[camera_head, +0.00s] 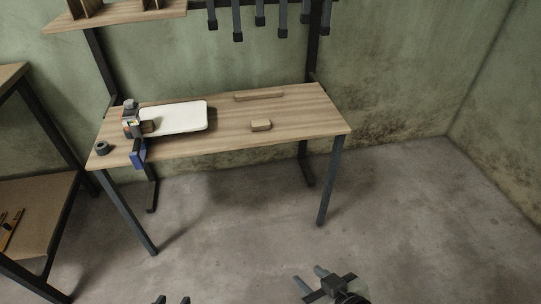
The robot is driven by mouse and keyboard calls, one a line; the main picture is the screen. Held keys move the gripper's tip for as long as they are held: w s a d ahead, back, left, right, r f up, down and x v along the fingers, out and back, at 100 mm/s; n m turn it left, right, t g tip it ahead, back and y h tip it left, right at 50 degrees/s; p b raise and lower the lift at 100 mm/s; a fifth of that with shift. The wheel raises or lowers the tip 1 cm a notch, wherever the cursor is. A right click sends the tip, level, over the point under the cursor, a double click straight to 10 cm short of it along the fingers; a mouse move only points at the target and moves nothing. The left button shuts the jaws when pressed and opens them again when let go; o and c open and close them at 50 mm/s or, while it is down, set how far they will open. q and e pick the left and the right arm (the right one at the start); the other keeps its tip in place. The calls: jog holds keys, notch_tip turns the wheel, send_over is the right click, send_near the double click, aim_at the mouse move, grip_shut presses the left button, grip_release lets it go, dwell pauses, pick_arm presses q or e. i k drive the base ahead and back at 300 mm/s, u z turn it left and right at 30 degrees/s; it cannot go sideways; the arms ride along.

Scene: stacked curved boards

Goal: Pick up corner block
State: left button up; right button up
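A small light wooden block (261,125) lies on the workbench (225,145), right of its middle. A longer wooden strip (259,96) lies behind it near the back edge. Another small brown block (148,127) sits at the left by the clamp-like device. I cannot tell for sure which one is the corner block. My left gripper (171,300) shows only its two fingertips, apart, at the bottom edge. My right gripper (311,277) is at the bottom right with its fingers apart and empty. Both are well away from the bench.
A white curved board (182,117) lies on the bench's left half. A grey and blue clamp-like device (137,152) stands at the front left edge beside a dark round object (102,148). A shelf unit (35,220) stands at the left. The floor before the bench is clear.

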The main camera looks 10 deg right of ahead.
aim_at(259, 124)
jog(key=z, duration=0.8)
jog(key=i, duration=1.2)
jog(key=u, duration=0.55)
